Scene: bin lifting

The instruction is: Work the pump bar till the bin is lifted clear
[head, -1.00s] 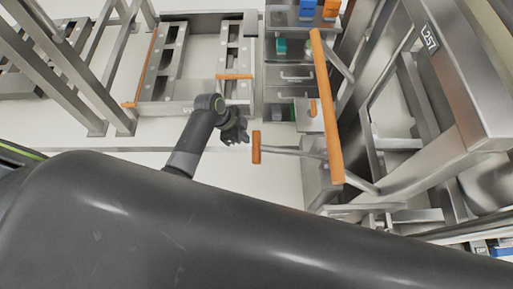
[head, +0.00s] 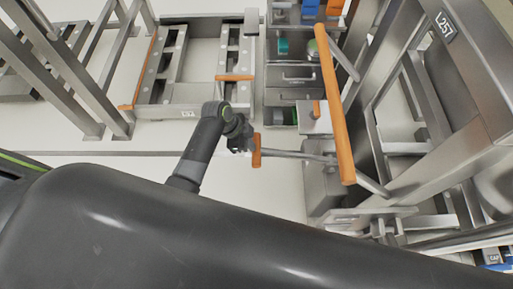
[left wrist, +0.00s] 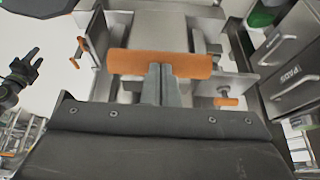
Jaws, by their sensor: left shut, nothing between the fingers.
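The pump bar is a metal lever with an orange grip (head: 256,150) at its left end, reaching out from the lifting machine on the right. My left gripper (head: 246,144) is shut and empty, right beside the grip's left side in the head view. In the left wrist view the grip (left wrist: 160,64) lies level across the tips of the shut fingers (left wrist: 161,82). I cannot tell if they touch it. I cannot make out for sure which part is the bin.
A long orange handle (head: 335,105) rises on the machine past the bar. Drawers (head: 294,77) stand behind the bar. A low metal rack (head: 165,110) is at back left. Pale floor (head: 272,190) is clear below the bar.

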